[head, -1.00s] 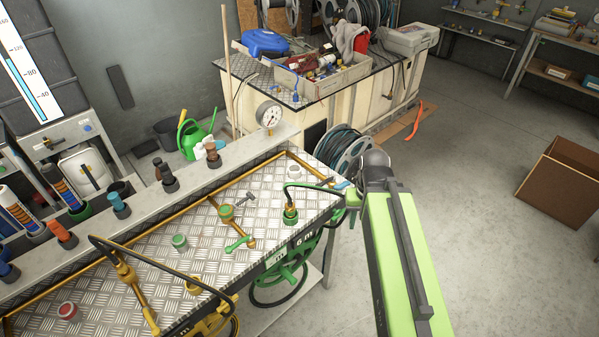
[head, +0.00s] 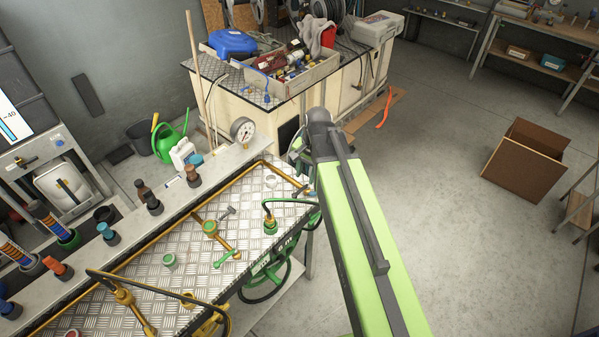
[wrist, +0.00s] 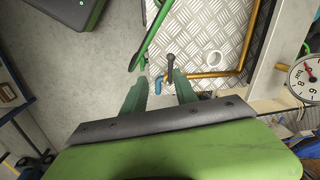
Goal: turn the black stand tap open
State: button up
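A dark tap lever (wrist: 171,62) stands near the end of the brass pipe in the wrist view, close to the right fingertip. A blue piece (wrist: 158,84) sits just left of it. My gripper (wrist: 159,77) is open, its two green fingers apart and pointing toward the lever; I cannot tell whether a finger touches it. In the head view my arm (head: 352,215) reaches to the bench's far right corner and hides the gripper and most of this spot. A dark grey tap handle (head: 227,212) also shows on the brass fitting mid-bench.
The checker-plate bench top (head: 190,265) carries brass pipes, a green tap (head: 226,257) and a white ring (head: 271,181). A pressure gauge (head: 242,130) stands at its back ledge. A crate-topped cabinet (head: 290,75) is behind. The floor right of the arm is clear up to a cardboard box (head: 525,160).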

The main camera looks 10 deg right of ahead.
notch_tip(320, 180, up, 4)
jog(key=w+f+m+p, duration=0.1)
jog(key=w, duration=0.1)
jog(key=m+b, duration=0.1)
jog(key=b, duration=1.6)
send_near(298, 192)
jog(key=f, duration=0.5)
jog(key=w+a+f, duration=0.1)
jog(key=f, duration=0.2)
jog(key=shift+f, duration=0.1)
jog(key=shift+s, duration=0.1)
grip_shut()
